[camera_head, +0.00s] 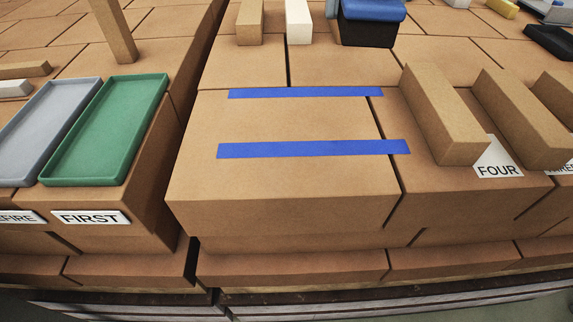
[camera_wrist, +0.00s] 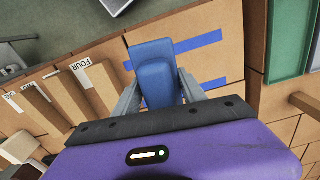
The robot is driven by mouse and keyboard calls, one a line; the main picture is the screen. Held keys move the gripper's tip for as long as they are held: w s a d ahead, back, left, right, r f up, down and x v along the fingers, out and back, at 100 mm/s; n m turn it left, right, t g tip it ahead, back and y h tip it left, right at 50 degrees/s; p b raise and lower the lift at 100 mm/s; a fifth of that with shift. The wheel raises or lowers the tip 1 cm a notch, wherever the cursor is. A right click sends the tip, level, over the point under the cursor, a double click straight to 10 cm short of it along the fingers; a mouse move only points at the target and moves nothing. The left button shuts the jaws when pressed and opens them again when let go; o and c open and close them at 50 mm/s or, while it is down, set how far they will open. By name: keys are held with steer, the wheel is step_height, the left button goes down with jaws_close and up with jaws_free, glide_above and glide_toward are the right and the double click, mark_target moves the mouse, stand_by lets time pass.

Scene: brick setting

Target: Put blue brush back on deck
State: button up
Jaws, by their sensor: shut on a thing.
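The blue brush (camera_wrist: 152,50) is between the two grey fingers of my gripper (camera_wrist: 160,80) in the wrist view, and the gripper is shut on it. In the head view, the brush's blue upper part (camera_head: 373,10) shows at the top edge above a black lower part (camera_head: 366,32). My gripper is mostly outside that view. Two parallel blue tape strips (camera_head: 305,92) (camera_head: 313,149) lie on the bare brown deck (camera_head: 280,120).
A green tray (camera_head: 108,130) marked FIRST and a grey tray (camera_head: 38,130) lie at the left. Brown blocks (camera_head: 440,115) stand by the FOUR label (camera_head: 497,158) at the right. A white block (camera_head: 298,20) stands at the back. The surface between the tape strips is clear.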

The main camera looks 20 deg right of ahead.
mark_target(334, 154)
steer(key=shift+s+a+n, duration=0.1)
steer(key=shift+a+n, duration=0.1)
steer(key=shift+n, duration=0.2)
steer(key=shift+a+f, duration=0.1)
steer(key=shift+f, duration=0.05)
step_height(334, 154, down, 20)
steer(key=shift+r, duration=0.2)
steer(key=shift+f+b, duration=0.2)
steer(key=shift+b, duration=0.2)
steer(key=o, duration=1.3)
steer(key=shift+r, duration=0.2)
step_height(334, 154, up, 12)
